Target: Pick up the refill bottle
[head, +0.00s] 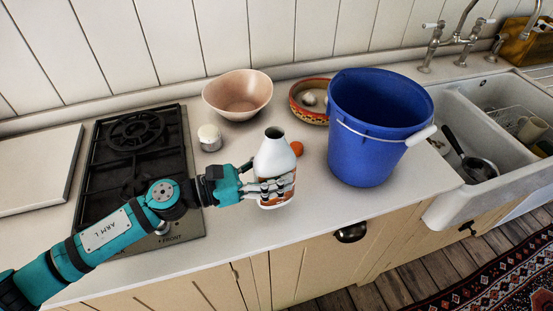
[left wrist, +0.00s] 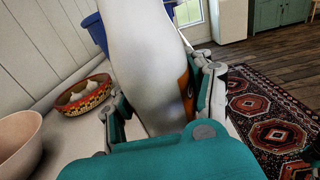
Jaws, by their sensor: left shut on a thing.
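The refill bottle (head: 274,158) is white with a dark open mouth and an orange-brown label low on its side. It stands roughly upright near the counter's front edge. My left gripper (head: 270,188) is shut on its lower body, coming from the left. In the left wrist view the bottle (left wrist: 145,55) fills the middle between the fingers (left wrist: 160,105). I cannot tell whether its base touches the counter.
A blue bucket (head: 368,150) stands to the right, before the sink (head: 440,115). Behind the bottle are a pink bowl (head: 238,98), a patterned bowl (head: 300,112), a small jar (head: 210,140) and an orange ball-like item (head: 297,148). A gas hob (head: 125,170) is left.

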